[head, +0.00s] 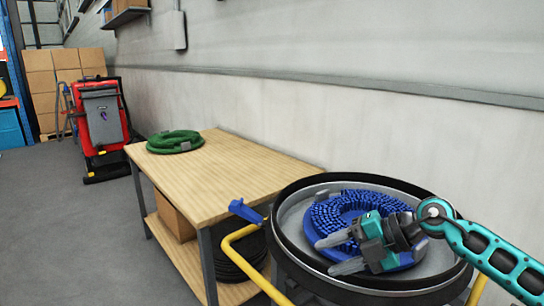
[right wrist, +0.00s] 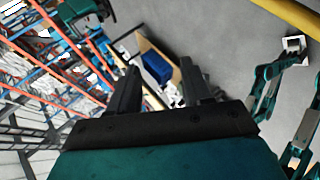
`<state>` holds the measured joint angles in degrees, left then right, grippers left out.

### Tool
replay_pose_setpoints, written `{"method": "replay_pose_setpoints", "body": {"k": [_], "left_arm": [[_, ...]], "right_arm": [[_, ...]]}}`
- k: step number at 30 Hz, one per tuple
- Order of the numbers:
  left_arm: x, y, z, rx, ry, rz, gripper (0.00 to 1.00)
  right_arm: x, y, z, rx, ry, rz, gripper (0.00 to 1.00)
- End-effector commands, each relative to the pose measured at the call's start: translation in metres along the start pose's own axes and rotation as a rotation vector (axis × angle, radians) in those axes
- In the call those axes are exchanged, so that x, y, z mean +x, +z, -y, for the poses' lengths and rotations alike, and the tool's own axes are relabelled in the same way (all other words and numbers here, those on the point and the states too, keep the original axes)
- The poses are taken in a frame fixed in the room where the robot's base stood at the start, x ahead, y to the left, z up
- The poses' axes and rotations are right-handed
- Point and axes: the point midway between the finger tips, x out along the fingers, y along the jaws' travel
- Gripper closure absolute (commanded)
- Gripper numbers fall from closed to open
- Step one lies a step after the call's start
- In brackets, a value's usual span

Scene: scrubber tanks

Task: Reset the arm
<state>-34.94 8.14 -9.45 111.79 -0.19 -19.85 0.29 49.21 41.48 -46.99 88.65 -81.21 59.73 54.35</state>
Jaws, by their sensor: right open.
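My right arm comes in from the right in the head view. My left gripper is not in the head view; a teal arm part stands at the right of the wrist view.
A yellow rail (head: 245,262) runs near the tank. A red floor scrubber (head: 98,120) stands at the back left. A wall is behind.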

Motion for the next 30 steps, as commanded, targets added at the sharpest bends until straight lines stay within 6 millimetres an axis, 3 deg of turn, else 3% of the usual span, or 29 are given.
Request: {"method": "replay_pose_setpoints", "body": {"k": [1, 3, 6, 10, 14, 17, 22, 27, 30], "left_arm": [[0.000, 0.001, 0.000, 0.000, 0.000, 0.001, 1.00], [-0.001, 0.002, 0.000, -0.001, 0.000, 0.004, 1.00], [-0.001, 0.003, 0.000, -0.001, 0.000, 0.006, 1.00], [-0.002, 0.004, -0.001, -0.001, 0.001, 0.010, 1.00], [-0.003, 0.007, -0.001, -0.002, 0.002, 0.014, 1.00], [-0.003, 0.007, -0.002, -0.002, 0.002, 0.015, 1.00], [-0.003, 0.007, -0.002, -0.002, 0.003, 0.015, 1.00], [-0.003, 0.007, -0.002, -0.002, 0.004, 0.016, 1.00], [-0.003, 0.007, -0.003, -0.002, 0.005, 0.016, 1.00]], "right_arm": [[0.017, -0.020, -0.015, 0.006, 0.131, -0.037, 0.51], [0.027, -0.040, -0.039, 0.031, 0.325, -0.057, 0.51], [0.027, -0.058, -0.068, 0.114, 0.585, -0.046, 0.51], [0.010, -0.063, -0.086, 0.292, 0.877, 0.035, 0.51], [-0.013, -0.049, -0.074, 0.540, 1.088, 0.184, 0.51], [-0.029, -0.035, -0.044, 0.765, 1.179, 0.333, 0.51], [-0.042, -0.026, 0.042, 1.184, 1.170, 0.617, 0.51], [-0.041, -0.056, 0.142, 1.581, 0.961, 0.871, 0.51], [-0.039, -0.082, 0.184, 1.742, 0.811, 0.960, 0.51]]}}
